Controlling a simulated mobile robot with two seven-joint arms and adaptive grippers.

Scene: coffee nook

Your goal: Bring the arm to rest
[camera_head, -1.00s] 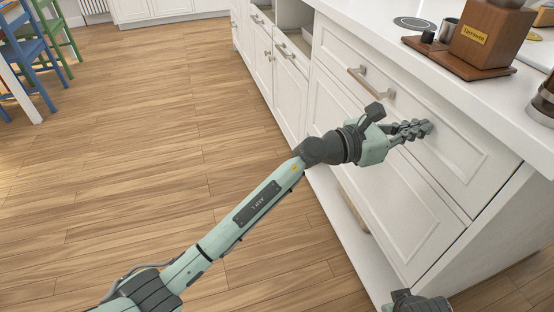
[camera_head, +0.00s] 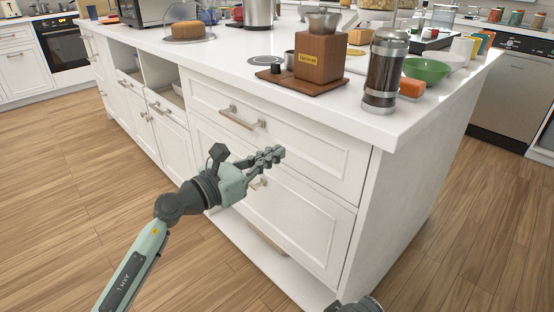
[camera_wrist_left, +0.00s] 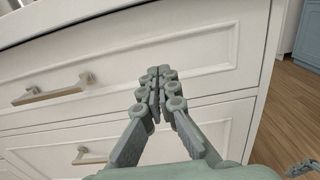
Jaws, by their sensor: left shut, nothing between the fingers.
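My left arm comes in from the lower left of the head view. My left gripper (camera_head: 272,155) is shut and empty in front of the white island's drawer fronts, to the lower right of the upper drawer's handle (camera_head: 242,118). In the left wrist view its fingers (camera_wrist_left: 158,78) meet at the tips, with nothing between them. Whether they touch the drawer front is hard to tell. A dark part of my own body shows at the bottom edge of the head view. My right gripper cannot be made out.
The island's worktop (camera_head: 335,105) carries a wooden coffee grinder (camera_head: 320,57), a French press (camera_head: 385,75) and a green bowl (camera_head: 426,70). The lower drawer's handle (camera_head: 258,183) is close behind the gripper. Open wooden floor (camera_head: 75,210) lies to the left.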

